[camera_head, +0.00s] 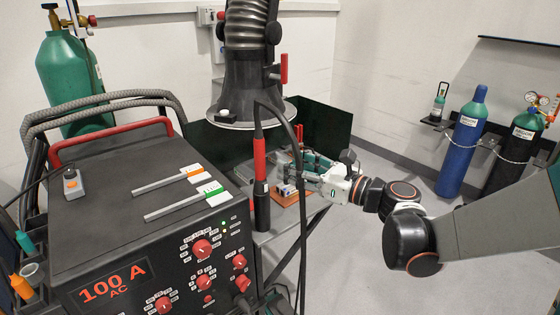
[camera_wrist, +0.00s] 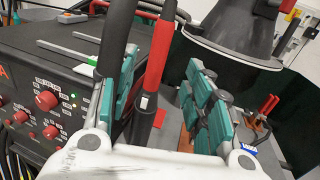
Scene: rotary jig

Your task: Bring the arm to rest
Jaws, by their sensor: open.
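My gripper (camera_head: 300,168) is out over the small work table, right of the welding machine, with its white palm at the right and its green fingers pointing left. In the wrist view my gripper (camera_wrist: 160,90) shows its two green-padded fingers spread apart, with nothing clasped. A red and black torch (camera_head: 259,160) stands left of the fingers in the head view. In the wrist view the torch (camera_wrist: 158,55) shows in the gap between the fingers; I cannot tell how far beyond them it is.
The welding machine (camera_head: 120,225) fills the left. A fume hood (camera_head: 249,85) hangs above the table (camera_head: 305,218). An orange piece (camera_head: 288,197) lies below my gripper. Dark green screens (camera_head: 326,118) stand behind. Blue (camera_head: 468,140) and black gas cylinders (camera_head: 512,160) stand right. Floor between is clear.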

